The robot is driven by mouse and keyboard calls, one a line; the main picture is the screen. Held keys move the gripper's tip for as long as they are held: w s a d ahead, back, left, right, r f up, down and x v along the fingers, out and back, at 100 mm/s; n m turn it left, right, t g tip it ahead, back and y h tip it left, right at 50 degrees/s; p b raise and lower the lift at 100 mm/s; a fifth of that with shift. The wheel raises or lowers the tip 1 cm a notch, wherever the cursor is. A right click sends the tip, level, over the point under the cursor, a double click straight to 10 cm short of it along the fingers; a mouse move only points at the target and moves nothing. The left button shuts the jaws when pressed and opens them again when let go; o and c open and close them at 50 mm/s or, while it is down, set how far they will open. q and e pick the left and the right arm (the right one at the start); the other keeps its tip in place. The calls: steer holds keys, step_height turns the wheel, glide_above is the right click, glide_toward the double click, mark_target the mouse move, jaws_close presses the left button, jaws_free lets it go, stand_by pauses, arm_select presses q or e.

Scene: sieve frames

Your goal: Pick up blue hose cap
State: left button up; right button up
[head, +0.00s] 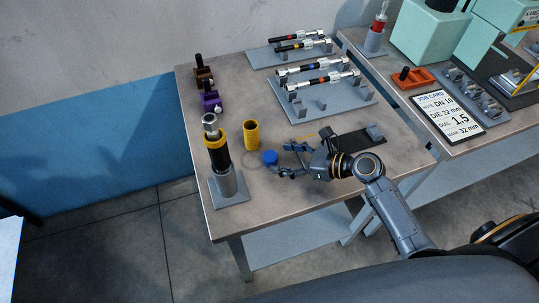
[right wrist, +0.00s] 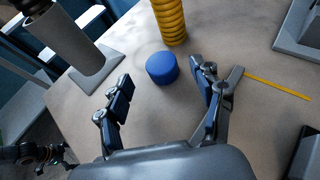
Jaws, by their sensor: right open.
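The blue hose cap (head: 270,157) is a short blue cylinder standing on the table, left of my right gripper (head: 285,160) in the head view. In the right wrist view the cap (right wrist: 162,68) lies just beyond and between the spread fingertips of my right gripper (right wrist: 168,84). The gripper is open and empty, low over the table. The cap appears apart from both fingers.
A yellow ribbed cylinder (head: 251,135) stands close behind the cap. A hose on a grey stand (head: 229,186) is to the left. Racks of hoses (head: 320,88) stand at the back. A yellow strip (right wrist: 277,87) lies right of the fingers.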

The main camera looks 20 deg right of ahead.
mark_target(271, 156)
steer(key=p+x, duration=0.1)
steer(key=x, duration=0.4)
steer(key=shift+w, duration=0.1)
steer(key=shift+c, duration=0.4)
steer(key=c, duration=0.8)
